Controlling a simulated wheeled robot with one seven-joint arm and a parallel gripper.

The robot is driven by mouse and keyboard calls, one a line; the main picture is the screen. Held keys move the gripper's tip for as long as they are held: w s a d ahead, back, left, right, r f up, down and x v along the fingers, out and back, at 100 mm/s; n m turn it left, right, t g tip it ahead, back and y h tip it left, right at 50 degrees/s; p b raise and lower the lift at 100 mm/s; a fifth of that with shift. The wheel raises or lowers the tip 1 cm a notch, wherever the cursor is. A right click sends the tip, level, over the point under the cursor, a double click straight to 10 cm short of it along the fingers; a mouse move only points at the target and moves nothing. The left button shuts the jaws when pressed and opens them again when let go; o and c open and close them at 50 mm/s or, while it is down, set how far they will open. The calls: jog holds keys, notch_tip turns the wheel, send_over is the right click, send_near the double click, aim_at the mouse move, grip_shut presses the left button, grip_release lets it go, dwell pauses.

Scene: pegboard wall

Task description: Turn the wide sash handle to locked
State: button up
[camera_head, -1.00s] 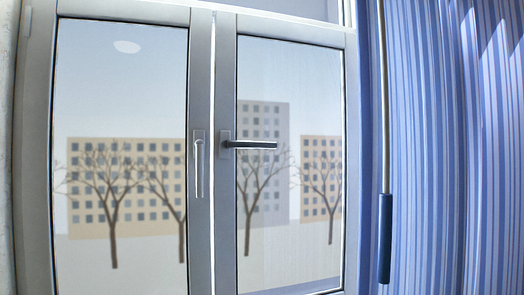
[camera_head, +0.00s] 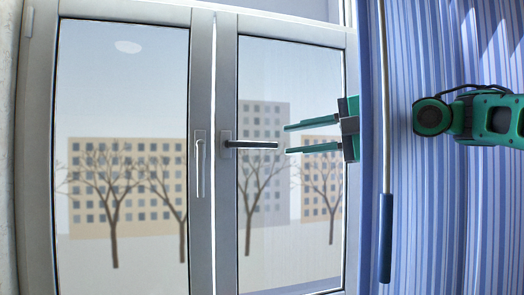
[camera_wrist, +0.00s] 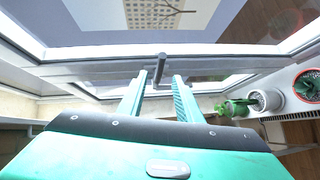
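The window has two sashes side by side. The left sash (camera_head: 205,260), which looks wider, has a pale handle (camera_head: 199,170) hanging straight down. The right sash (camera_head: 225,260) has a dark handle (camera_head: 255,145) lying level and pointing right. My gripper (camera_head: 286,139) is open and empty, in front of the right sash. Its fingertips are just right of the dark handle's free end, one above its line and one below. In the wrist view the dark handle (camera_wrist: 160,68) stands ahead between the tips of my gripper (camera_wrist: 160,78). I see no contact.
A blue striped curtain (camera_head: 430,220) hangs on the right, with a rod (camera_head: 386,235) with a blue grip hanging in front of its left side. The wrist view shows potted plants on the right, including a white pot (camera_wrist: 268,100). The left sash front is clear.

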aim_at(266, 144)
jog(key=x, duration=1)
jog(key=shift+w, duration=0.1)
